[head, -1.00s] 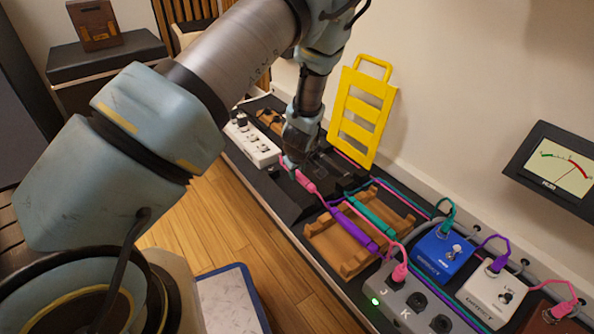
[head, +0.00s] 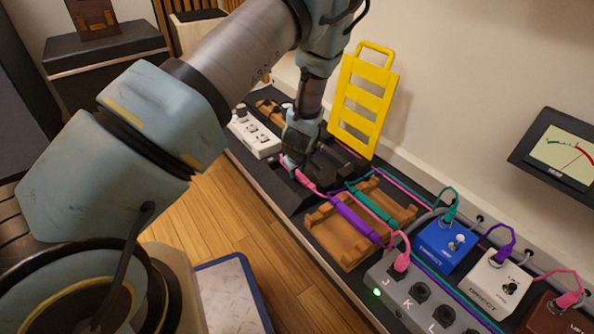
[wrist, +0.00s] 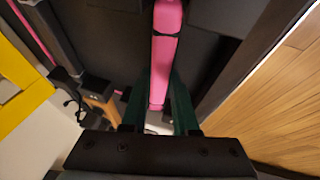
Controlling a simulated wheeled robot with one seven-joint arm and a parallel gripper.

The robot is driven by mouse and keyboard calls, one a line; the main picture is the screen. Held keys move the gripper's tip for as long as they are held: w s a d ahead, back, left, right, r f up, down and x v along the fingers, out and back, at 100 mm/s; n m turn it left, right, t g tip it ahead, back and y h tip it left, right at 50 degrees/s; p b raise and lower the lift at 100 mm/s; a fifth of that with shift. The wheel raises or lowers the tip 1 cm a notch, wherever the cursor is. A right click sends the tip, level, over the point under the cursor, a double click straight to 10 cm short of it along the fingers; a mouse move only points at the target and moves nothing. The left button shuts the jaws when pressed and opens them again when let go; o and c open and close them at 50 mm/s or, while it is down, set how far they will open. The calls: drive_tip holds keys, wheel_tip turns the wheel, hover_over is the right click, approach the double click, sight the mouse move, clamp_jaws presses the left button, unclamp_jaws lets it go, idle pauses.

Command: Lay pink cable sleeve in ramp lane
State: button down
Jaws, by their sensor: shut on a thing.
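My gripper (head: 292,162) is shut on the pink cable sleeve (head: 304,180), low over the black cable ramp (head: 330,166). In the wrist view the pink sleeve (wrist: 162,62) runs between the two dark green fingers (wrist: 160,112), lengthwise along a dark channel. I cannot tell whether the sleeve touches the channel floor. The ramp's yellow lid (head: 364,104) stands open, leaning by the wall. A purple sleeve (head: 354,216) and a teal sleeve (head: 370,206) lie across the brown wooden rack (head: 338,250).
A white power strip (head: 254,134) lies left of my gripper. A grey switch box (head: 400,296), a blue pedal (head: 446,244) and a white pedal (head: 494,282) stand at the right. Cables run along the wall. Wooden floor lies in front of the shelf.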

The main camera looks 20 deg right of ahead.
drive_tip(key=c, duration=0.6)
unclamp_jaws()
drive_tip(key=shift+r, duration=0.1)
drive_tip(key=p+v, duration=0.4)
drive_tip(key=v, duration=0.6)
drive_tip(key=shift+s+r+p, duration=0.2)
drive_tip(key=shift+r+p, duration=0.05)
drive_tip(key=shift+p, duration=0.05)
drive_tip(key=shift+a, duration=0.1)
drive_tip(key=w+a+r+g+p, duration=0.1)
drive_tip(key=w+a+r+p, duration=0.15)
drive_tip(key=a+r, duration=0.7)
drive_tip(key=s+a+r+m+g+y+p, duration=0.15)
drive_tip(key=s+a+r, duration=0.25)
drive_tip(key=a+r, duration=0.65)
drive_tip(key=s+a+r+m+g+p, duration=0.15)
drive_tip(key=s+a+r, duration=0.4)
drive_tip(key=a, duration=0.85)
wheel_tip(320, 180, up, 39)
drive_tip(key=w+m+p, duration=0.1)
drive_tip(key=p, duration=3.6)
drive_tip(key=shift+w+a+r+t, duration=0.2)
drive_tip(key=shift+a+t, duration=0.1)
drive_tip(key=shift+t, duration=0.1)
